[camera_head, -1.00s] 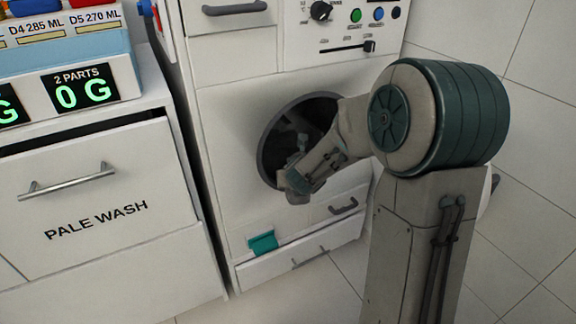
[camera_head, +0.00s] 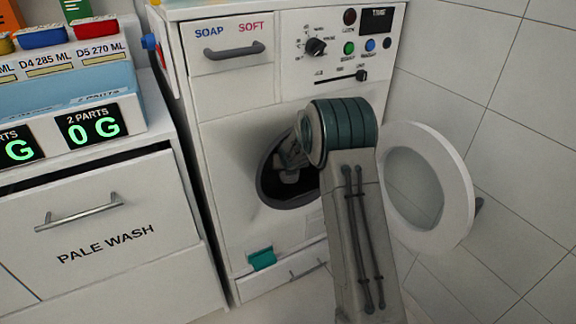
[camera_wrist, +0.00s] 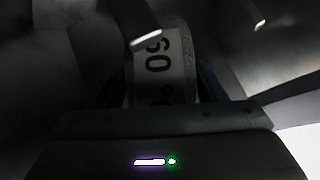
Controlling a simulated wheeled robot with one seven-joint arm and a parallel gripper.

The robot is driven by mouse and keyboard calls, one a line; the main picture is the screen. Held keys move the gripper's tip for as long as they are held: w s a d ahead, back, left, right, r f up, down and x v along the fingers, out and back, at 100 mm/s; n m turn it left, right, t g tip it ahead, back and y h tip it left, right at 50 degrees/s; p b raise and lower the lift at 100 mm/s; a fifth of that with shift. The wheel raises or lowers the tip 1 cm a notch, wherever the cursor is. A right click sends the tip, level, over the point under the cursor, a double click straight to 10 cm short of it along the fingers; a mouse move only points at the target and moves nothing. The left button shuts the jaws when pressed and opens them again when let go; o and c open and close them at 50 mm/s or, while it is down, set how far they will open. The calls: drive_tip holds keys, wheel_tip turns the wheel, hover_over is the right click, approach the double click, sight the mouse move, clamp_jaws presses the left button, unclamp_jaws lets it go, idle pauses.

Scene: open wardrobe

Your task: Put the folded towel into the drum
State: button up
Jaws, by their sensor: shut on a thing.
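The washing machine's drum opening (camera_head: 268,192) is a dark round hole in the white front. My arm reaches into it, and my gripper (camera_wrist: 165,88) is inside the dark drum. In the wrist view my gripper is shut on a pale piece marked "60°", which I take to be the folded towel (camera_wrist: 157,65). The towel's edges and full shape are lost in the dark. In the head view my own arm hides part of the opening, and I cannot make out the towel there.
The round door (camera_head: 455,185) stands open to the right of the opening. A white cabinet marked PALE WASH (camera_head: 105,245) stands at the left. A teal tab (camera_head: 262,260) sits low on the machine front. Tiled wall is at the right.

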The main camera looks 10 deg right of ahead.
drive_tip(key=shift+w+f, duration=0.2)
drive_tip(key=shift+w, duration=0.1)
drive_tip(key=shift+f+b, duration=1.3)
drive_tip(key=shift+f, duration=0.25)
drive_tip(key=shift+f, duration=0.2)
drive_tip(key=o, duration=1.1)
drive_tip(key=shift+c, duration=0.2)
